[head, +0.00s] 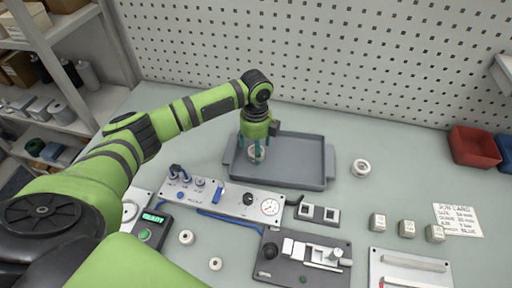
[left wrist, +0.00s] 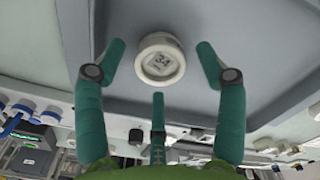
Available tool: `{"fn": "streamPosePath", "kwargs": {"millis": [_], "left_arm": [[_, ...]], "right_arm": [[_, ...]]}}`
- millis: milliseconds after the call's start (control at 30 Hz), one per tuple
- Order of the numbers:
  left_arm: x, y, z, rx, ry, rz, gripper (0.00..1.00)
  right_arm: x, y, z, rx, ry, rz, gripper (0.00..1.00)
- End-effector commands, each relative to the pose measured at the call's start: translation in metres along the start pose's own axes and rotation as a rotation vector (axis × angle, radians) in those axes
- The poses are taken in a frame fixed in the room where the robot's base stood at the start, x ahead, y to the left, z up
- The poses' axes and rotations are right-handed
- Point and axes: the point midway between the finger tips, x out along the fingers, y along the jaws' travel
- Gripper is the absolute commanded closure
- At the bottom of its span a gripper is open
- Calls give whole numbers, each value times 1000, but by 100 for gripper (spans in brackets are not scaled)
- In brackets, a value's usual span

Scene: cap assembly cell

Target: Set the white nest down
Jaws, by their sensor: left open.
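The white nest (left wrist: 160,58) is a round white piece with a raised rim and a marking like "34" on its face. It is at the grey tray (head: 316,178), and also shows as a small pale patch in the head view (head: 257,153), partly covered by fingers. My left gripper (head: 255,158) points down over the left part of the tray. In the left wrist view its teal fingers (left wrist: 160,68) are spread around the nest, with gaps at both sides. Whether the nest rests fully on the tray floor is hard to tell. My right gripper is in neither view.
A white ring (head: 361,168) sits right of the tray. A panel with knobs and a gauge (head: 230,203) lies in front, with a dark fixture plate (head: 300,262) nearer. Small marked blocks (head: 406,229) and a red bin (head: 474,147) are at right. A pegboard wall stands behind.

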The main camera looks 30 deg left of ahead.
Motion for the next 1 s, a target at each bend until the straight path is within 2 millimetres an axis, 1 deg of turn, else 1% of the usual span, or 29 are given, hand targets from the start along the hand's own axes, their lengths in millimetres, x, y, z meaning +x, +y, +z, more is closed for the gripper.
{"fn": "streamPosePath", "kwargs": {"millis": [167,400,500,600,700,1000], "left_arm": [[-31,-2,1,0,-2,-8,29],[-82,-1,1,0,-2,-7,29],[-98,-1,0,0,-1,-5,29],[-109,-1,0,-1,0,-4,29],[-114,0,0,0,1,-2,29],[-116,0,0,0,1,-2,29]], "right_arm": [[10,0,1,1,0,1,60],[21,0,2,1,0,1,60],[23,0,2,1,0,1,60],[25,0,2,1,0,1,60],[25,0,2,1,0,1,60],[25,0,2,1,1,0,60]]}}
